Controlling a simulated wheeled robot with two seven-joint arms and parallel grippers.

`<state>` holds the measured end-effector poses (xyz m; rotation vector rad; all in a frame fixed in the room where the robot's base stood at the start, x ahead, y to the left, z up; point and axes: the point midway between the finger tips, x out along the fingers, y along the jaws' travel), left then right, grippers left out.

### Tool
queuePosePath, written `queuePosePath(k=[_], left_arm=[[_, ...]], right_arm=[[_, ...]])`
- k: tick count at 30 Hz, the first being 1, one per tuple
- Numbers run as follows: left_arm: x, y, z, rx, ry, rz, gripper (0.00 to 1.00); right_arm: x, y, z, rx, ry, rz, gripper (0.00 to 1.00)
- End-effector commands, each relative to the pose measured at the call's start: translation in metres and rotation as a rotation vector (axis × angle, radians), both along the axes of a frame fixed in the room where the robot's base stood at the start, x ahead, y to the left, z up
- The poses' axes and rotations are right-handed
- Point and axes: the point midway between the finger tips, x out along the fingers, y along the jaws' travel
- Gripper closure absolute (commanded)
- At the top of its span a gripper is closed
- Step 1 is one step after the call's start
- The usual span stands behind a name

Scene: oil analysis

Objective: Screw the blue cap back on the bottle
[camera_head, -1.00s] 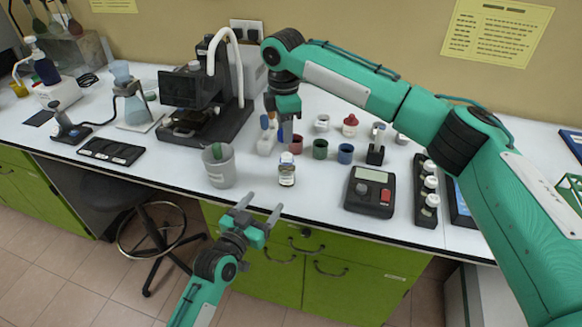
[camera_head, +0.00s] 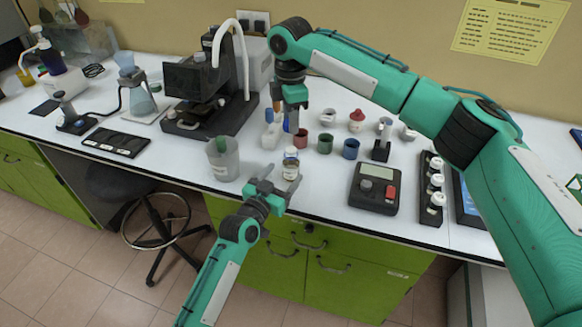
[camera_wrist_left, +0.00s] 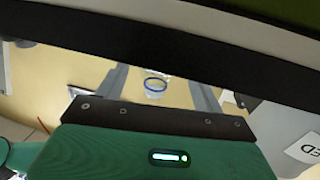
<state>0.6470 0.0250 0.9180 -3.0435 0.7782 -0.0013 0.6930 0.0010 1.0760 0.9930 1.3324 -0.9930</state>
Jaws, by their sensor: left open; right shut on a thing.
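The small bottle (camera_head: 290,168) stands upright near the front edge of the bench, with a pale top and no blue cap visible on it. My left gripper (camera_head: 272,180) is open, just in front of the bottle, its fingertips close to it. In the left wrist view a clear round thing with a blue rim (camera_wrist_left: 155,84), probably the bottle, shows between the open fingers. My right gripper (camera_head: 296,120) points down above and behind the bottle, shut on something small. It appears to be the blue cap, but its outline is too small to make out.
A grey beaker (camera_head: 223,160) stands left of the bottle. Red, green and blue cups (camera_head: 325,143) stand behind it to the right. A black device (camera_head: 374,190) and a rack of white-capped bottles (camera_head: 433,190) are further right.

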Motion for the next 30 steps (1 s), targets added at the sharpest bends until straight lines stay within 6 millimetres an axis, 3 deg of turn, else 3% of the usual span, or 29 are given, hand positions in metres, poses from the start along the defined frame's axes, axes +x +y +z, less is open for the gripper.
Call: queuePosePath(k=[3, 9, 22, 30], left_arm=[[0.020, -0.011, 0.000, -0.001, 0.000, -0.001, 0.31], [0.040, -0.022, 0.000, -0.001, 0.000, 0.000, 0.31], [0.046, -0.025, 0.000, 0.000, 0.000, 0.000, 0.31], [0.046, -0.025, 0.000, 0.000, 0.001, 0.000, 0.84]], right_arm=[[0.000, 0.000, 0.000, 0.000, 0.000, 0.000, 0.87], [0.000, 0.000, 0.000, 0.000, 0.000, 0.000, 0.87], [0.000, 0.000, 0.000, 0.000, 0.000, 0.000, 0.87], [0.000, 0.000, 0.000, 0.000, 0.000, 0.000, 0.87]])
